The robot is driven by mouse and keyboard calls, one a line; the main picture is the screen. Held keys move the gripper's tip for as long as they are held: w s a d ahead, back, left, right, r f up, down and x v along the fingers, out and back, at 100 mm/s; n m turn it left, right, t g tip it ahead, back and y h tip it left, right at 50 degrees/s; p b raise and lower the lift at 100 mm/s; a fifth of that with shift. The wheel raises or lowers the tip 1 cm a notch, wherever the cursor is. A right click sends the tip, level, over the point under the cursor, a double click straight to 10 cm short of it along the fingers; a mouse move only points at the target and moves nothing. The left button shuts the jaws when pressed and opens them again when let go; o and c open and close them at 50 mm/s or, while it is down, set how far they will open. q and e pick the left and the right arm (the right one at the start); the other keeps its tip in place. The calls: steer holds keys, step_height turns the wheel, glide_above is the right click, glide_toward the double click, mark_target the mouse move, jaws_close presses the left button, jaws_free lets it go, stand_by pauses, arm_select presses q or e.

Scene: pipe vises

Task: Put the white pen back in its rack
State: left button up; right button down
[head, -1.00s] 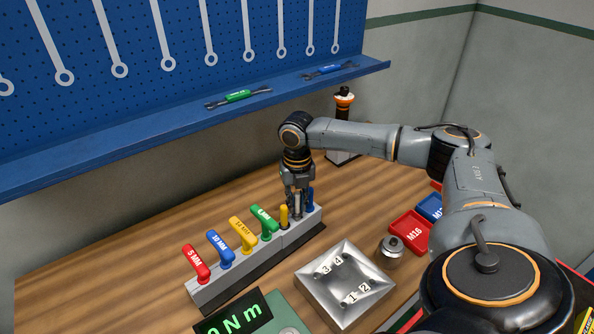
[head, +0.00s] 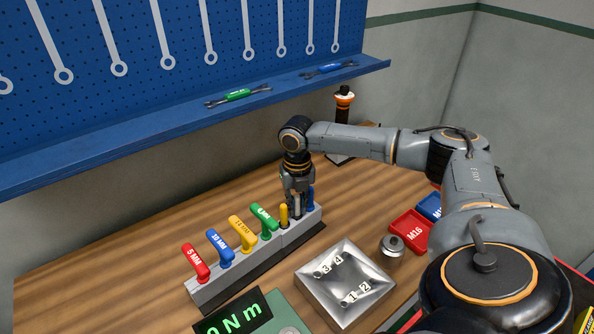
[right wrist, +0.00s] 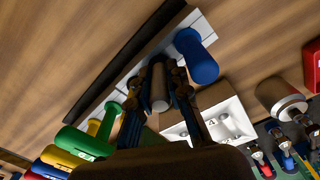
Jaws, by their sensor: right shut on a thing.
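The white pen (right wrist: 159,90) is between the fingers of my right gripper (right wrist: 155,82) in the right wrist view, and the gripper is shut on it. In the head view my right gripper (head: 297,198) points down over the far right end of the grey rack (head: 240,276). My left gripper is not in view.
Coloured hex keys, such as the green one (head: 263,217), stand in the same rack. A metal block (head: 345,283) with numbers, a round metal part (head: 392,246) and a red M16 bin (head: 411,232) lie to the right.

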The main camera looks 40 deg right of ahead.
steer(key=shift+f+p, duration=0.2)
steer(key=shift+p, duration=0.3)
stand_by(1.3)
steer(key=shift+s, duration=0.1)
steer(key=c, duration=1.2)
jaws_free()
steer(key=shift+r, duration=0.2)
step_height(320, 180, up, 12)
steer(key=shift+f, duration=0.2)
